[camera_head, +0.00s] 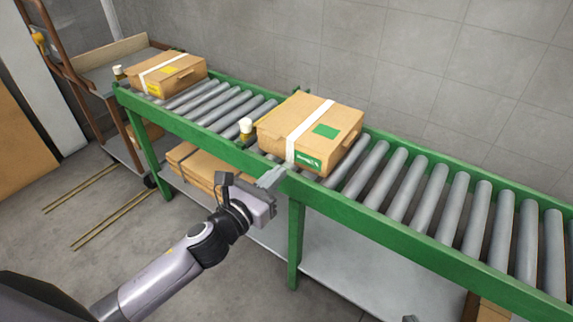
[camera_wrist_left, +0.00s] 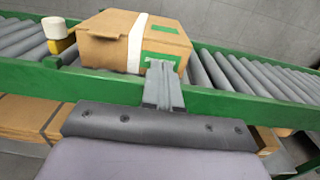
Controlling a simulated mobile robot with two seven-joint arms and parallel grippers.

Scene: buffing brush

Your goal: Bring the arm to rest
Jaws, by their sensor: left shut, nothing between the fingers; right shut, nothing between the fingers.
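My left arm comes in from the lower left in the head view. Its gripper (camera_head: 271,178) is shut and empty, just in front of the conveyor's green side rail. The gripper also shows in the left wrist view (camera_wrist_left: 164,75), its fingers together in front of the rail and below the cardboard box. It looks close to the box's front face; whether it touches cannot be told. A small dark piece at the bottom edge of the head view (camera_head: 410,319) looks like the tip of my right gripper; most of it is out of frame.
A cardboard box (camera_head: 290,125) with white tape and green labels sits on the roller conveyor (camera_head: 400,250). A yellow bottle with a white cap (camera_head: 245,128) stands beside it. Another box (camera_head: 175,80) is further left. Flat cartons (camera_head: 195,165) lie below. Floor at left is mostly clear.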

